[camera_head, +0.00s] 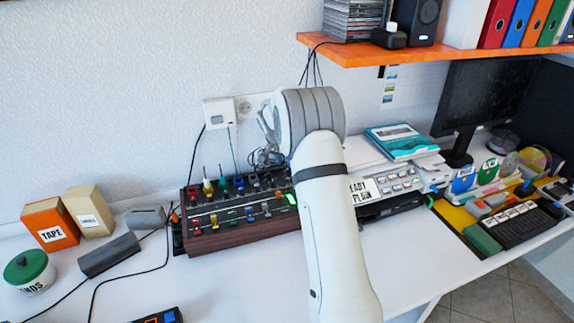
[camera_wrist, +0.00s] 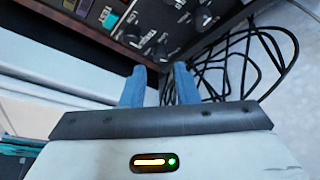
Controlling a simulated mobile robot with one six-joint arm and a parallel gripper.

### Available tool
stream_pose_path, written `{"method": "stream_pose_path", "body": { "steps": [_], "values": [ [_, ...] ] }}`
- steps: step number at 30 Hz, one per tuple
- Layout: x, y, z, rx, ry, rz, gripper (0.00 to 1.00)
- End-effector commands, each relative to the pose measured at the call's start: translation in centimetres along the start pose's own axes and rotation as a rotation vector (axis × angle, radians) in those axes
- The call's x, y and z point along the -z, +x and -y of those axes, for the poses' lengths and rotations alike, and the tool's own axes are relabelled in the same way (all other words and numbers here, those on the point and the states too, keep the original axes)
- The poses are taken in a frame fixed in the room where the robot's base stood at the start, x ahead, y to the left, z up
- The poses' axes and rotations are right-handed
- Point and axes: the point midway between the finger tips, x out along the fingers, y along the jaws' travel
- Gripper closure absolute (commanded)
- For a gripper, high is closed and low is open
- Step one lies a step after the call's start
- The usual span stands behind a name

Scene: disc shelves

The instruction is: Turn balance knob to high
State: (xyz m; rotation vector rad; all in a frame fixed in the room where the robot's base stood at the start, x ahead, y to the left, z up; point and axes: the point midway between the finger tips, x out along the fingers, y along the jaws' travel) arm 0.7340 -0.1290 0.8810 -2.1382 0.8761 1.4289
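A wood-sided control console (camera_head: 235,232) with coloured knobs and buttons stands on the white desk, partly behind my arm. In the wrist view a black panel (camera_wrist: 150,18) carries several dark knobs (camera_wrist: 157,54) with white markings. In the head view my arm hides most of the panel's right part, and the fingertips cannot be made out.
Loose black cables (camera_wrist: 235,65) lie beside the panel on the right in the wrist view. An orange shelf (camera_head: 440,52) hangs above. A silver keypad unit (camera_head: 398,182) and books (camera_head: 400,140) stand right of my arm. A TAPE box (camera_head: 50,225) stands left. The front desk is fairly clear.

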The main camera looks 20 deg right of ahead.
Motion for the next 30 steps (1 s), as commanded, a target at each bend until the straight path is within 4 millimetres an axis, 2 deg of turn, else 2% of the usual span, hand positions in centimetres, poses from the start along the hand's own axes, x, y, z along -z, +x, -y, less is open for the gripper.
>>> {"method": "stream_pose_path", "body": {
  "steps": [1, 6, 17, 20, 23, 26, 30],
  "values": [
    [0.2, -1.1, 0.1, 0.001, -0.001, -0.001, 0.72],
    [0.3, -2.9, 0.3, 0.000, -0.001, 0.000, 0.72],
    [0.3, -3.1, 0.4, 0.000, -0.002, 0.001, 0.72],
    [0.0, -3.9, 0.1, 0.002, -0.014, 0.004, 0.72],
    [-0.9, -6.1, -0.5, 0.011, -0.045, 0.012, 0.72],
    [-2.6, -9.1, -1.6, 0.022, -0.099, 0.026, 0.72],
    [-5.8, -13.8, -3.9, 0.043, -0.191, 0.053, 0.72]
  ]
}}
